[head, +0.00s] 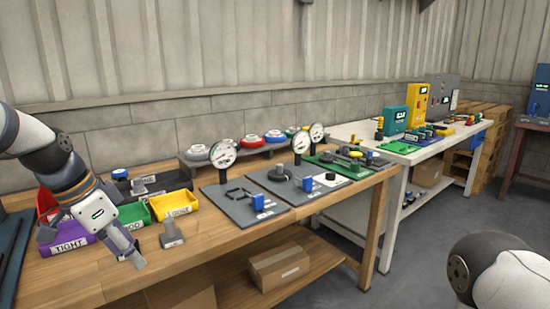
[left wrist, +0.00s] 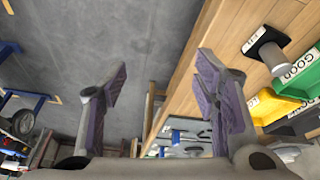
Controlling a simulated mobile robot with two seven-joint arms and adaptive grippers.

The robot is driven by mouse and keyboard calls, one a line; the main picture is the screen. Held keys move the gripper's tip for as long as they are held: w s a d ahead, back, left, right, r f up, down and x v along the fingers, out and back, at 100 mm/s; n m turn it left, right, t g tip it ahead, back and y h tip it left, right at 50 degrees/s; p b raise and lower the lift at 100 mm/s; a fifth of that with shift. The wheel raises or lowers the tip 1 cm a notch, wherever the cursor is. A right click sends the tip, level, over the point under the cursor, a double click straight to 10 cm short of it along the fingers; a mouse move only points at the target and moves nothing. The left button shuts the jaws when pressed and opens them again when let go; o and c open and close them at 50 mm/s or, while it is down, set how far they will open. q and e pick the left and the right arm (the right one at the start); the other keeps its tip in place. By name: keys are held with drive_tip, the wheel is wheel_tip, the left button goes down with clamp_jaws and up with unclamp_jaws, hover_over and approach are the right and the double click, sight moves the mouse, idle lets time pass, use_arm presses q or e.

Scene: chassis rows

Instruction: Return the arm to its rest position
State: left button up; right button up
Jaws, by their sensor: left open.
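My left arm comes in from the left in the head view. Its left gripper (head: 100,238) hangs over the front of the wooden bench (head: 190,252), beside the purple bin labelled TIGHT (head: 70,238). In the left wrist view the same gripper (left wrist: 160,88) has its two purple-padded fingers wide apart. Nothing is between them; grey floor (left wrist: 150,40) shows behind. A grey block with a post (head: 171,236) stands on the bench to the right of the gripper, apart from it. Only a white and grey part of my right arm shows at the lower right; its gripper is out of view.
Green (head: 134,215) and yellow (head: 172,204) bins stand behind the block. Grey plates with gauges (head: 242,202) and a green plate (head: 335,167) lie further right. A white table (head: 400,152) continues the row. Cardboard boxes (head: 280,268) sit on the lower shelf. Floor in front is clear.

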use_arm(q)
wheel_tip(320, 180, down, 14)
drive_tip(key=s+n+g, duration=0.1)
drive_tip(key=s+n, duration=0.1)
drive_tip(key=s, duration=0.1)
drive_tip(key=s+d+f+n+g+y, duration=0.1)
drive_tip(key=s+d+f+n, duration=0.15)
drive_tip(key=s+f, duration=0.75)
drive_tip(key=s+f+n+g, duration=0.1)
drive_tip(key=s+f+n, duration=0.1)
drive_tip(key=s, duration=1.1)
drive_tip(key=s+d+f+n+g+y, duration=0.1)
drive_tip(key=s+f, duration=0.3)
drive_tip(key=s, duration=0.8)
drive_tip(key=shift+s+d+f+n+g+y, duration=0.3)
drive_tip(key=shift+s+n, duration=0.05)
drive_tip(key=shift+n, duration=0.1)
